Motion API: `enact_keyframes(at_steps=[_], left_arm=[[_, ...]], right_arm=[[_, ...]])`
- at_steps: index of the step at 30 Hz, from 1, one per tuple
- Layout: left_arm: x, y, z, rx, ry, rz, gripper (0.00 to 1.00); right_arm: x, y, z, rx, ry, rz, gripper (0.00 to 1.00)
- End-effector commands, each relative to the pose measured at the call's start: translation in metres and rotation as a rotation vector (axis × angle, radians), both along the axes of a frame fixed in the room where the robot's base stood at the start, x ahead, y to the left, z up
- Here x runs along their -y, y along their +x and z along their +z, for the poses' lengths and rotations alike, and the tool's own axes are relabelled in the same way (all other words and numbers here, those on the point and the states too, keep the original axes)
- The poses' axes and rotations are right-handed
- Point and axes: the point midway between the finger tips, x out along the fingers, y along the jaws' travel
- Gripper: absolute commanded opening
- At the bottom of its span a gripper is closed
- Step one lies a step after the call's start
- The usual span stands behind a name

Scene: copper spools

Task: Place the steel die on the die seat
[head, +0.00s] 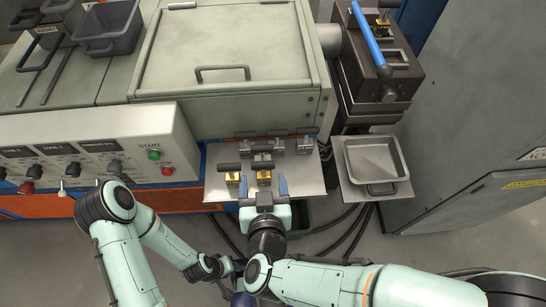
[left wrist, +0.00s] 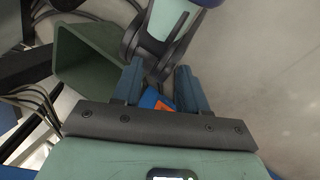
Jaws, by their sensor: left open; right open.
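On the metal shelf (head: 218,160) stand several small dies with black handles. Two in front are brass coloured, a left one (head: 232,180) and a right one (head: 264,178). Behind them are grey, steel-looking pieces, one at the right (head: 304,147); which is the steel die I cannot tell. My right gripper (head: 263,186) is open, its blue fingers on either side of the right brass die. My left gripper (left wrist: 160,75) is open and empty in the left wrist view, low beside my other arm. I cannot clearly identify the die seat; a black machine (head: 365,75) stands at the right.
A blue lever (head: 370,38) lies across the black machine. A metal tray (head: 374,158) sits right of the shelf, beside a grey cabinet (head: 470,100). A control panel (head: 120,145) is at the left. A green bin (left wrist: 88,60) stands near my left gripper.

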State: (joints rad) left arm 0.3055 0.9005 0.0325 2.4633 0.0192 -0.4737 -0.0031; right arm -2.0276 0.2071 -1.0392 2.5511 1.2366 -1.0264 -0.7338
Motion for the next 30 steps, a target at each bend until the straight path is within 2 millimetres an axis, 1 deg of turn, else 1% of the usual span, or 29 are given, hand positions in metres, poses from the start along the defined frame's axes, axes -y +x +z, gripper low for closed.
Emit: enact_keyframes(at_steps=[2,5,9,13,16,19,23,27,30], left_arm=[[0.000,0.000,0.001,-0.001,0.000,0.000,0.43],[0.002,-0.006,0.009,-0.015,-0.006,-0.006,0.43],[0.007,-0.018,0.025,-0.050,-0.020,-0.019,0.43],[0.010,-0.029,0.038,-0.083,-0.032,-0.030,0.43],[0.010,-0.033,0.053,-0.099,-0.035,-0.035,0.43],[0.010,-0.035,0.065,-0.111,-0.037,-0.037,0.43],[0.011,-0.039,0.081,-0.131,-0.042,-0.042,0.43],[0.011,-0.041,0.096,-0.147,-0.044,-0.045,0.43],[0.011,-0.043,0.087,-0.149,-0.042,-0.044,0.43]], right_arm=[[0.004,-0.001,0.000,0.008,-0.017,-0.010,0.74],[0.005,0.004,0.004,0.019,-0.022,-0.017,0.74],[0.004,0.015,0.003,0.027,-0.023,-0.018,0.74],[0.005,0.024,-0.006,0.008,-0.027,-0.015,0.74],[0.004,0.031,-0.001,0.024,-0.030,-0.018,0.74],[0.004,0.037,-0.001,0.031,-0.032,-0.020,0.74],[0.004,0.044,-0.007,0.026,-0.031,-0.017,0.74],[0.005,0.050,-0.017,0.002,-0.022,-0.012,0.74],[0.003,0.064,-0.027,0.006,-0.014,-0.011,0.74]])
